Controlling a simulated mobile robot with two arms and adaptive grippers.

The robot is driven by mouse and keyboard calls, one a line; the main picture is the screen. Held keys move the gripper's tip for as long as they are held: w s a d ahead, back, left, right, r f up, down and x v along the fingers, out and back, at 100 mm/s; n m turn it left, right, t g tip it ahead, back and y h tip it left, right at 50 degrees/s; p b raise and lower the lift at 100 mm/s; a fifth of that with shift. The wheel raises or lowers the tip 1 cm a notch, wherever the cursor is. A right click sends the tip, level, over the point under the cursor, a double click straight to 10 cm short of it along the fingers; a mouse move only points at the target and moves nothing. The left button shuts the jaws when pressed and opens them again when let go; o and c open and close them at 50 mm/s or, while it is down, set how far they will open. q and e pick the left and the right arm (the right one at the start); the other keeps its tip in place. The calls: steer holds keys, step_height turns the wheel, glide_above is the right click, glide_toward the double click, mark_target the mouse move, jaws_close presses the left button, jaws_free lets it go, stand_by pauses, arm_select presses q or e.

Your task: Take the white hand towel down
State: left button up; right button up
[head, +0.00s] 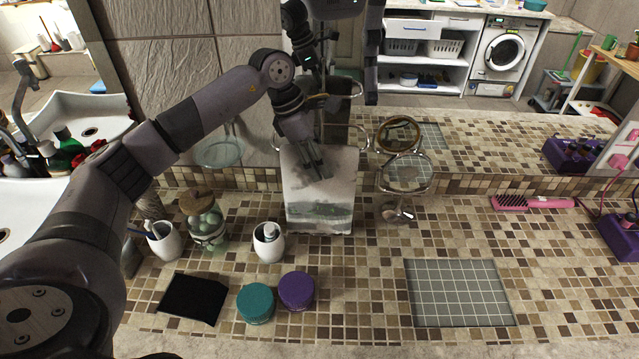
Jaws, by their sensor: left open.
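The white hand towel (306,204) hangs from a metal rail (353,130) at the wall behind the counter. It has a grey-green band near its lower end. My left gripper (319,168) is open, with its fingers pointing down in front of the towel's upper part. They hide part of the cloth, and I cannot tell whether they touch it. My right gripper is not in view.
A round mirror on a stand (407,174) is close right of the towel. A white cup (268,243), lidded jar (207,221), teal tub (255,303) and purple tub (296,290) stand left and in front. A grey gridded mat (459,293) lies bare at right.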

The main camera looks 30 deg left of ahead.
arm_select(q)
steer(key=shift+c, duration=0.6)
jaws_close()
